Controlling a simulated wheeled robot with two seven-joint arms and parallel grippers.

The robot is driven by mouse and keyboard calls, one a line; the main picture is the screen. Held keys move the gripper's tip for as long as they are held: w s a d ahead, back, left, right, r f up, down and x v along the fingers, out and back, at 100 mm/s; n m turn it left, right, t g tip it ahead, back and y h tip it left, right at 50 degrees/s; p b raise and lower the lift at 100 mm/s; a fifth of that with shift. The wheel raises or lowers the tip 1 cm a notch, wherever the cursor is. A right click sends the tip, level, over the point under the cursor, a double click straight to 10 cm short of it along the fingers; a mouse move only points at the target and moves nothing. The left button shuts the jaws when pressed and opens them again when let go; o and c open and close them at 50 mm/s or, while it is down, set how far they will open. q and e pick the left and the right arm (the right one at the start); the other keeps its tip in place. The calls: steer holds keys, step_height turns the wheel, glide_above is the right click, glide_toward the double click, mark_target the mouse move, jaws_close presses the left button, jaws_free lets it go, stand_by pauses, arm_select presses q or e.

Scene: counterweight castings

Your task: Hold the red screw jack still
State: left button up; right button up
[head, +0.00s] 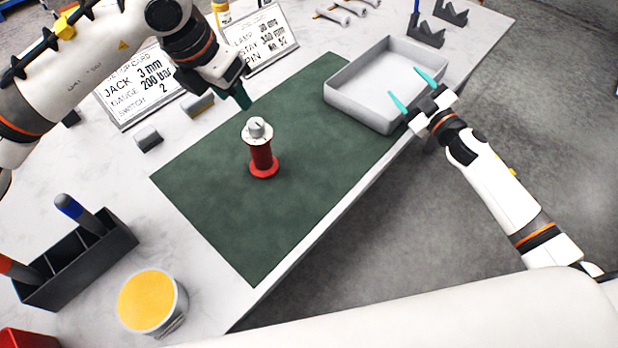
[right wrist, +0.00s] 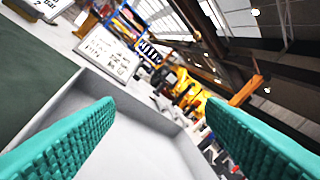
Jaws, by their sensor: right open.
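The red screw jack (head: 263,161) stands upright on the dark green mat (head: 215,215), with a white dial-like collar and a grey knob on top. My left gripper (head: 243,100) is above and behind the jack, apart from it; its fingers are seen edge-on, so I cannot tell whether they are open. My right gripper (head: 412,90) is open and empty over the near right side of the grey tray, well to the right of the jack. Its teal fingers stand wide apart in the right wrist view (right wrist: 158,135).
The empty grey tray (head: 345,92) sits at the mat's right end. Two sign cards (head: 140,90) stand at the back. A dark pen holder (head: 85,262) and a yellow-topped tub (head: 150,302) are at the front left. Small grey blocks (head: 148,138) lie left of the mat.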

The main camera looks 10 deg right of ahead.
mark_target(270, 161)
steer(key=s+a+f+g+y, duration=0.1)
steer(key=a, duration=0.3)
steer(key=s+a+f+y, duration=0.2)
steer(key=a, duration=0.3)
steer(key=s+a+f+g+y, duration=0.1)
steer(key=s+a+f, duration=0.1)
steer(key=a, duration=0.3)
steer(key=shift+s+a+f+g, duration=0.1)
steer(key=shift+s+a+g, duration=0.05)
steer(key=shift+s+g, duration=0.15)
steer(key=s+a+f+g+y, duration=0.1)
steer(key=s+a, duration=0.1)
steer(key=a, duration=0.1)
steer(key=s+a+f+m+g+y, duration=0.1)
steer(key=s+a, duration=0.2)
steer(key=a, duration=0.1)
steer(key=s+a+f+m+g+y, duration=0.1)
steer(key=s+a+y, duration=0.1)
steer(key=s+a, duration=0.1)
steer(key=shift+s+a, duration=0.15)
steer(key=shift+a, duration=0.6)
steer(key=shift+s+a+f, duration=0.1)
steer(key=shift+s+a, duration=0.05)
steer(key=shift+a, duration=0.2)
steer(key=x, duration=1.1)
steer(key=shift+w+a, duration=0.25)
steer(key=shift+a, duration=0.05)
steer(key=shift+c, duration=0.3)
jaws_close()
